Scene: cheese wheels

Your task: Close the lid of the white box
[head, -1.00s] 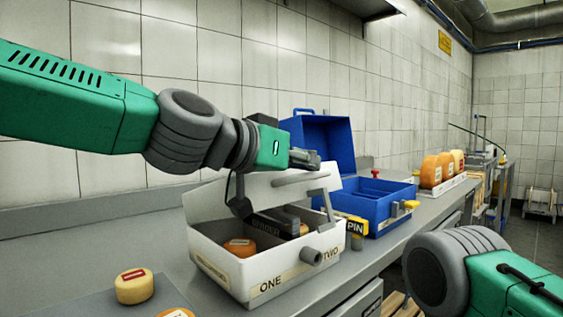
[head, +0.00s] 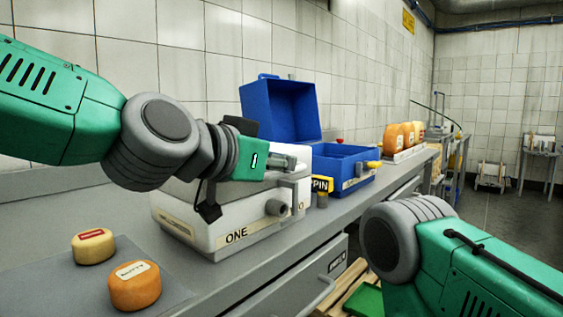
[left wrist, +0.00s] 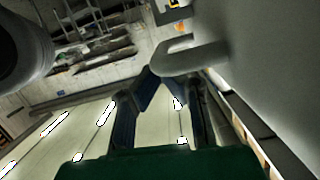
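The white box (head: 225,238), labelled ONE on its front, stands on the grey counter. Its white lid (head: 178,192) lies low over the body, and the inside no longer shows. My arm hides much of the lid, so I cannot tell whether it is fully down. My left gripper (head: 287,162) is at the lid's right end, its fingertips together with nothing visible between them. In the left wrist view the fingertips (left wrist: 162,77) meet beside the lid's grey handle (left wrist: 190,56), close to the pale lid surface (left wrist: 265,60). My right gripper is out of view; only its arm shows.
An open blue box (head: 340,172) stands just behind the white box. Two cheese wheels, one yellow (head: 93,247) and one orange (head: 135,287), lie at the front left. More wheels (head: 393,137) stand on a tray farther back. My right arm is at the lower right.

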